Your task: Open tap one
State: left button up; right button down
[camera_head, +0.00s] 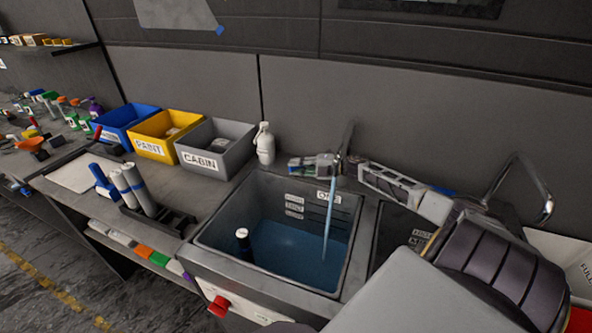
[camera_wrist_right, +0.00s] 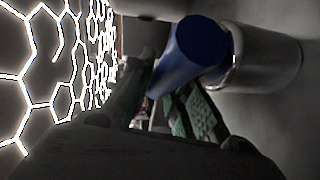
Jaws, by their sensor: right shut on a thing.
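Tap one has a thin metal spout (camera_head: 347,135) over the sink (camera_head: 213,222), by the label ONE (camera_head: 328,197). A thin stream of water (camera_head: 330,225) falls from the spout into blue water in the sink. In the right wrist view a blue cylindrical handle (camera_wrist_right: 190,55) lies between the green-padded fingers of my right gripper (camera_wrist_right: 160,98), which is shut on it. A metal cylinder (camera_wrist_right: 262,58) stands beside the handle. In the head view my right arm comes in from the right and reaches the tap; the exact contact is hidden. My left gripper is not in view.
Yellow (camera_head: 167,134), grey (camera_head: 214,144) and blue (camera_head: 124,121) bins stand left of a white bottle (camera_head: 264,145). A second tap (camera_head: 540,185) arches at the right. A red knob (camera_head: 219,306) is on the sink front. Rolls (camera_head: 139,190) stand on the counter.

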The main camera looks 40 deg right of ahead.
jog(key=shift+s+f+n+y, duration=0.15)
jog(key=shift+n+y, duration=0.15)
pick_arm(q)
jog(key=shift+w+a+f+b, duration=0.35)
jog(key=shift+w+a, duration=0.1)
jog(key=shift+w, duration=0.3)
pick_arm(e)
jog(key=shift+s+g, duration=0.1)
jog(key=shift+g, duration=0.2)
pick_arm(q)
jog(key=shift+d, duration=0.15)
